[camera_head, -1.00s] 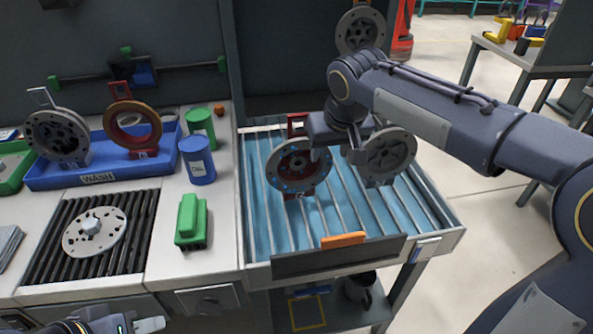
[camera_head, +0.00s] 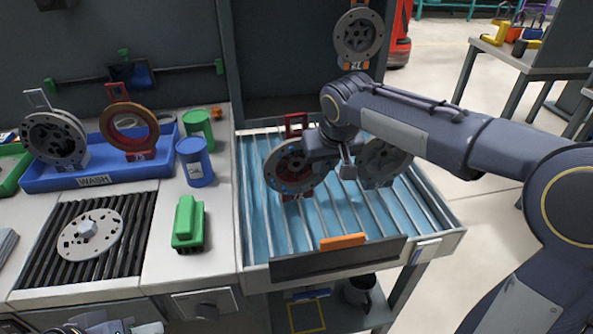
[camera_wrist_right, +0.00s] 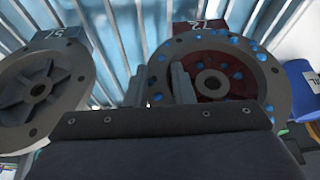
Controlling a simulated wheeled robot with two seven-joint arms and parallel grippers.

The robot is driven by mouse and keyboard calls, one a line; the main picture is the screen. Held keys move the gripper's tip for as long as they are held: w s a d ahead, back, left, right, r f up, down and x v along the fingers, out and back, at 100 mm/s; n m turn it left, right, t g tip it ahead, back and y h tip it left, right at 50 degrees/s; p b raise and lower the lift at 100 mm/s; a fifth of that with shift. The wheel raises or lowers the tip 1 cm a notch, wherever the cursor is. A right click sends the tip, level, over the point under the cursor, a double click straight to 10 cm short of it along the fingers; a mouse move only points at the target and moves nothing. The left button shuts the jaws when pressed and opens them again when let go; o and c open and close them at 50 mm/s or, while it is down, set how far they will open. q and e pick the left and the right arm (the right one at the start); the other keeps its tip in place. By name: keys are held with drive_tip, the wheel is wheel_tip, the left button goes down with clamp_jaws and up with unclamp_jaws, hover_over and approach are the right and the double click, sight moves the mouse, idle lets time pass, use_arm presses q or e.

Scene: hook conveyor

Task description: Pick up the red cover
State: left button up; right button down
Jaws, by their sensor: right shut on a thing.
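The red cover (camera_head: 284,168) is a grey-rimmed disc with a dark red centre and blue drops, standing upright on the blue slatted rack. It also shows in the right wrist view (camera_wrist_right: 248,107). My right gripper (camera_head: 328,165) is at the cover's right edge, partly hiding it. In the right wrist view its two fingers (camera_wrist_right: 160,88) stand either side of the cover's near rim, shut on it. My left gripper (camera_head: 115,326) is at the bottom left edge, partly cut off, far from the cover; its jaws are unclear.
A grey cover (camera_head: 386,158) stands close right of my right gripper on the rack (camera_head: 262,235). Another cover (camera_head: 358,36) hangs above. Left are a blue wash tray (camera_head: 60,178) with two parts, blue (camera_head: 196,163) and green (camera_head: 199,129) cans, and a green block (camera_head: 188,224).

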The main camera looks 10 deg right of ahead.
drive_tip(key=shift+r, duration=0.2)
drive_tip(key=shift+r, duration=0.1)
drive_tip(key=s+a+r+p, duration=0.1)
drive_tip(key=s+r+p, duration=0.1)
drive_tip(key=s+r, duration=1)
drive_tip(key=shift+s+a+r, duration=0.35)
drive_tip(key=shift+s, duration=0.6)
